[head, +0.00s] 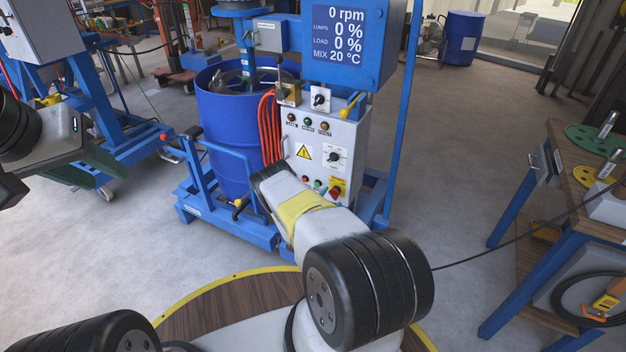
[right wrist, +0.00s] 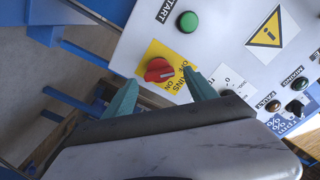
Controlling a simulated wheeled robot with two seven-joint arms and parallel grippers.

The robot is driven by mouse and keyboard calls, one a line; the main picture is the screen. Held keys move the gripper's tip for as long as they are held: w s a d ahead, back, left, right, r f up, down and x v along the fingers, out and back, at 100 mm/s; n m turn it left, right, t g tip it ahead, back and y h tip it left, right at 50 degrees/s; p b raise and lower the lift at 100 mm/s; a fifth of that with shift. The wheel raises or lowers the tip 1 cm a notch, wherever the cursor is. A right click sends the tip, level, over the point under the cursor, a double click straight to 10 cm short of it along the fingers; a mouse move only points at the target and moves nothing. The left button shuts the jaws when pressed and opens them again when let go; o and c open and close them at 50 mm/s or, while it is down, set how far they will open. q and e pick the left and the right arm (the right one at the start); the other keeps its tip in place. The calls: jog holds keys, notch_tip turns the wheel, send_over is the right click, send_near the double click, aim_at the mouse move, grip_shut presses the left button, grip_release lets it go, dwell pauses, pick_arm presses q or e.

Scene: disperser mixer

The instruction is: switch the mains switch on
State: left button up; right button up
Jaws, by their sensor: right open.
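The mains switch (right wrist: 159,70) is a red rotary knob on a yellow plate, marked OFF and ON, low on the grey control panel. It also shows in the head view (head: 336,189), beside my right arm. My right gripper (right wrist: 160,91) is open, its two teal fingers apart on either side of the knob's lower edge. The knob lies just beyond the fingertips, and I see no contact. Its exact setting is too small to read surely. In the head view my right forearm hides the fingers. My left arm's end shows at the left edge; its fingers cannot be made out.
The control panel (head: 312,136) carries a green start button (right wrist: 188,21), lamps and other knobs. The display (head: 339,34) reads 0 rpm, 0 %, 0 % and 20 °C. A blue drum (head: 226,160) and red hoses (head: 269,125) stand left of the panel. A workbench (head: 560,185) stands right.

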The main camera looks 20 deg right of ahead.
jog(key=shift+w+d, duration=0.4)
jog(key=shift+c, duration=0.3)
jog(key=c, duration=1.3)
